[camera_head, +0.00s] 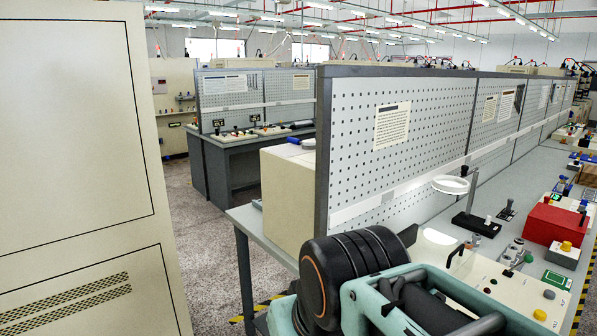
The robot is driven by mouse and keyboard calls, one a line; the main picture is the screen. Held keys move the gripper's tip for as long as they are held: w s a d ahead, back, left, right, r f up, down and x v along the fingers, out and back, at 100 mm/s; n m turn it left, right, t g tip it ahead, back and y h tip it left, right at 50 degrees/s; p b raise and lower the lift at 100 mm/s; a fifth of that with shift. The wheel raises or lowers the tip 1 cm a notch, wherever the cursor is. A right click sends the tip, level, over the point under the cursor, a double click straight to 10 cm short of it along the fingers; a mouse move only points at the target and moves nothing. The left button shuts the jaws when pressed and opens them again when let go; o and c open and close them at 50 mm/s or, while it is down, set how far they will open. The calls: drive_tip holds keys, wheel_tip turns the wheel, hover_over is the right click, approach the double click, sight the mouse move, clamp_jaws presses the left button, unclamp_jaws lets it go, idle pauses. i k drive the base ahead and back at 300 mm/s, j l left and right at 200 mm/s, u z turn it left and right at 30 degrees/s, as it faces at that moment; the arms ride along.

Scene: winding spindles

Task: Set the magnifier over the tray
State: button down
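A magnifier with a white round head (451,184) stands over the bench on the right, in front of the pegboard. A thin stem rises at its right side, above a long black base (476,224). I cannot pick out a tray for certain; my arm hides part of the near bench. My own teal and black arm fills the bottom middle, and its links cover the bench's near corner. My gripper cannot be made out in this view.
A grey pegboard partition (398,170) runs along the bench. A red box (558,222), a cream panel with buttons (497,285) and small fixtures crowd the bench top. A large cream cabinet (75,120) stands at left. Speckled floor (208,235) is open between cabinet and bench.

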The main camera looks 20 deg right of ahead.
sight(448, 184)
drive_tip(key=i+l+z, duration=0.1)
drive_tip(key=z, duration=0.3)
drive_tip(key=i+z, duration=0.45)
drive_tip(key=z, duration=0.3)
drive_tip(key=i+j+z, duration=0.1)
drive_tip(key=i+z, duration=0.4)
drive_tip(key=j, duration=0.1)
drive_tip(key=l, duration=0.1)
